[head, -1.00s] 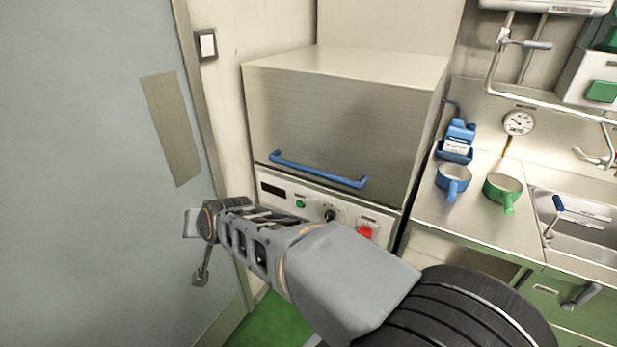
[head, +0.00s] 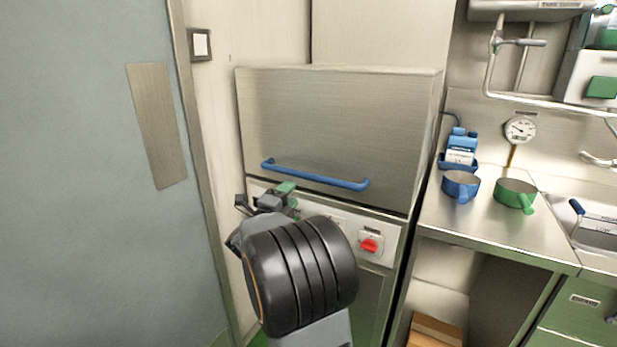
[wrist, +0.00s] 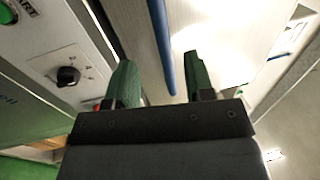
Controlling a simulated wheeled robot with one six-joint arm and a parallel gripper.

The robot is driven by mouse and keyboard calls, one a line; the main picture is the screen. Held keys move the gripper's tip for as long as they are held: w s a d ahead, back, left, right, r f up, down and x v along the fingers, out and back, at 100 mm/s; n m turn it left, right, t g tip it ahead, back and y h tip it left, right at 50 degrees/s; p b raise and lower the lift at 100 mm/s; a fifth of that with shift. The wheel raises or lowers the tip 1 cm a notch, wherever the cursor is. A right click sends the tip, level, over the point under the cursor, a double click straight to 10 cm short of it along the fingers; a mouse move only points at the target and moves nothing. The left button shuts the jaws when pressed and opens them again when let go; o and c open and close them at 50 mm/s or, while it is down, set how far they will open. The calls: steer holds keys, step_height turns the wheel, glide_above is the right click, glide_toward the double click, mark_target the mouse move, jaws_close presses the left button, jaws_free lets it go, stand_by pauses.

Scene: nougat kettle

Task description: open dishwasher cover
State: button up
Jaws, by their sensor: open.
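The dishwasher cover (head: 335,120) is a brushed-steel hood, down over the machine in the head view. Its long blue bar handle (head: 315,175) runs along the lower front edge. My gripper (head: 270,197) is just below the handle's left end and partly hidden by my own arm. In the wrist view, my gripper (wrist: 160,82) is open, its green fingers apart. The blue handle (wrist: 164,48) appears in line with the gap between them, with its end near the fingertips. Whether it lies between the fingers in depth I cannot tell.
Below the cover is a control panel (head: 388,236) with a red switch (head: 370,245). A grey door (head: 90,200) stands close on the left. At right, a steel counter (head: 480,238) holds a blue pot (head: 461,185) and a green pot (head: 516,195).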

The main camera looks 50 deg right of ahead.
mark_target(304, 177)
steer(key=x, duration=1.1)
steer(key=shift+d, duration=0.25)
steer(key=shift+w+r, duration=0.1)
steer(key=shift+c, duration=0.2)
jaws_close()
